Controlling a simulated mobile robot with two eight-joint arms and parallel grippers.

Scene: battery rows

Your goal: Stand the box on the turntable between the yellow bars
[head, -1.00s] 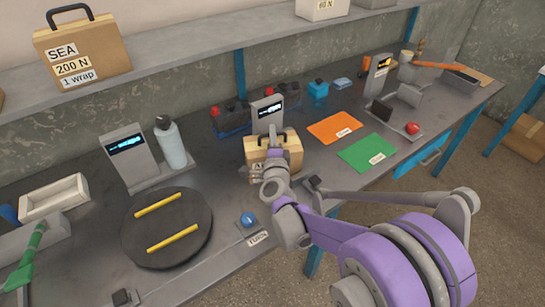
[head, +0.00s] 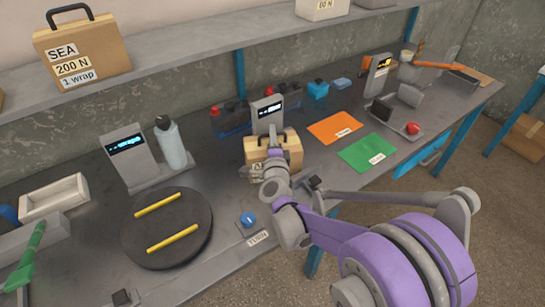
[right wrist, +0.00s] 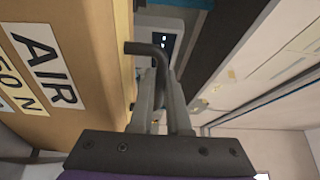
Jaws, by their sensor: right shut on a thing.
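The box (head: 260,152) is a tan case with a dark handle and white labels, at the middle of the bench in front of a display post. The right wrist view shows its tan face (right wrist: 75,85) with an "AIR" label. My right gripper (right wrist: 160,85) is shut on the dark handle (right wrist: 150,49); in the head view my wrist hides part of the box. I cannot tell whether the box clears the bench. The turntable (head: 188,220) is a black disc to its left, empty, with two parallel yellow bars (head: 158,204) on top. My left gripper is not in view.
A blue knob (head: 248,219) sits right of the turntable. Behind it stand a display post (head: 127,155) and a grey bottle (head: 171,145). A white tray (head: 54,197) and a green-handled tool (head: 27,258) lie left. Orange (head: 335,128) and green (head: 367,153) mats lie right.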

